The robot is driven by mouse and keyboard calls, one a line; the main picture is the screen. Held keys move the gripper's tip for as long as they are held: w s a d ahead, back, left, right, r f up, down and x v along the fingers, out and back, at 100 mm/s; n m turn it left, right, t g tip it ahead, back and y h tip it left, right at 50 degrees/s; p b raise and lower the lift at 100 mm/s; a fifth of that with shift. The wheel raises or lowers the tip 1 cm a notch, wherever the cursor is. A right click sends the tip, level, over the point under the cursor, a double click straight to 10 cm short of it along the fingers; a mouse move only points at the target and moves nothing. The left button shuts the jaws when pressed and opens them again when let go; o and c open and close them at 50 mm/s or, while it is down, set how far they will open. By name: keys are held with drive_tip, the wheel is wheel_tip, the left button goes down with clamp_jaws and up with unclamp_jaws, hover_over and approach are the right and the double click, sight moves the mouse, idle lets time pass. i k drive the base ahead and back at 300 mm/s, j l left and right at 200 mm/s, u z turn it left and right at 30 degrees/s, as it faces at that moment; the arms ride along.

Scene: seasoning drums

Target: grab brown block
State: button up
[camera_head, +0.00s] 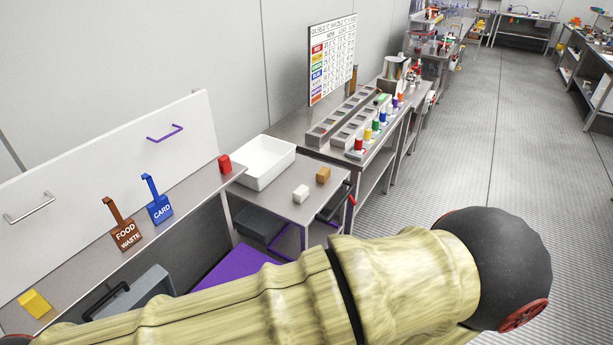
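A brown block (323,175) sits on a small steel table (300,212), near its right side. A white block (300,194) stands on the same table, just to the left and nearer. My arm stretches across the bottom of the picture, from the lower left to a dark rounded joint at the right. My gripper is not in view. Nothing touches the brown block.
A white tray (266,157) stands behind the blocks. A red block (225,164) and a yellow block (35,303) sit on the left counter. Coloured drums (376,129) line a bench farther back. The floor (470,150) at the right is clear.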

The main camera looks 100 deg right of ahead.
sight(322, 176)
drive_tip(key=z, duration=3.75)
drive_tip(key=i+l+u, duration=0.15)
drive_tip(key=i+l, duration=0.35)
drive_tip(key=i+l+u, duration=0.15)
drive_tip(key=i+l, duration=0.4)
drive_tip(key=i+l+u, duration=0.15)
drive_tip(key=i+l, duration=0.4)
drive_tip(key=i+l+u, duration=0.15)
drive_tip(key=i+l, duration=0.35)
drive_tip(key=l, duration=0.25)
